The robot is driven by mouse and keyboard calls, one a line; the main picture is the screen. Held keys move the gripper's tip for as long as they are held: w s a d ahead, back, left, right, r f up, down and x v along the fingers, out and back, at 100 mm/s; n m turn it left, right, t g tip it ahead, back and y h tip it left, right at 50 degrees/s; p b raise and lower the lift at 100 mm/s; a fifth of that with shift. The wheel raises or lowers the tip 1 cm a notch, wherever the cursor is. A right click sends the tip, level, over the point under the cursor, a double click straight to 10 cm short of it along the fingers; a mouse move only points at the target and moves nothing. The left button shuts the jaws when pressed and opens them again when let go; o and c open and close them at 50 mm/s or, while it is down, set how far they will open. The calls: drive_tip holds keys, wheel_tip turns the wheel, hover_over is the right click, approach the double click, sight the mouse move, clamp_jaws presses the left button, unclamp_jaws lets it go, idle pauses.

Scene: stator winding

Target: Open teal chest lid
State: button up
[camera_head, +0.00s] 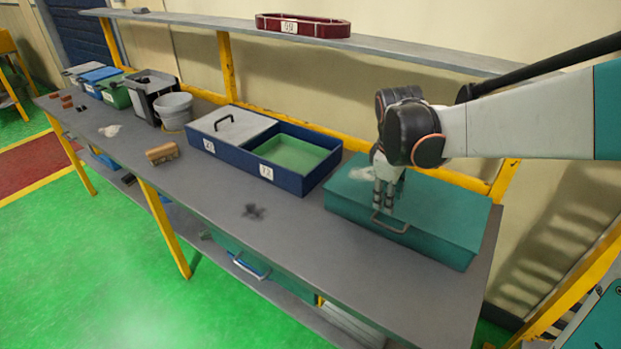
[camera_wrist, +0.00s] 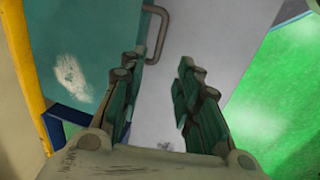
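The teal chest (camera_head: 440,215) stands at the right end of the workbench with its lid down. Its metal handle (camera_head: 391,224) is on the front side facing the room. In the wrist view the teal lid (camera_wrist: 90,45) fills the upper left and the handle (camera_wrist: 155,32) lies ahead of the fingertips, nearer the left finger. My gripper (camera_head: 384,198) points down over the front part of the chest, close to the handle. In the wrist view my gripper (camera_wrist: 163,72) is open with nothing between its fingers. The fingers appear apart from the handle.
A blue two-part box (camera_head: 306,184) stands left of the chest. A shelf (camera_head: 400,50) with a red tray (camera_head: 303,26) runs above the back edge.

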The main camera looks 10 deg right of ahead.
sight(384, 225)
drive_tip(key=f+b, duration=0.1)
drive_tip(key=f, duration=0.2)
drive_tip(key=w+d+f+b, duration=0.1)
drive_tip(key=f, duration=0.3)
drive_tip(key=f+b, duration=0.1)
drive_tip(key=f, duration=0.2)
drive_tip(key=shift+w+d+f, duration=0.25)
drive_tip(key=shift+w+f, duration=0.05)
drive_tip(key=shift+c, duration=0.3)
clamp_jaws()
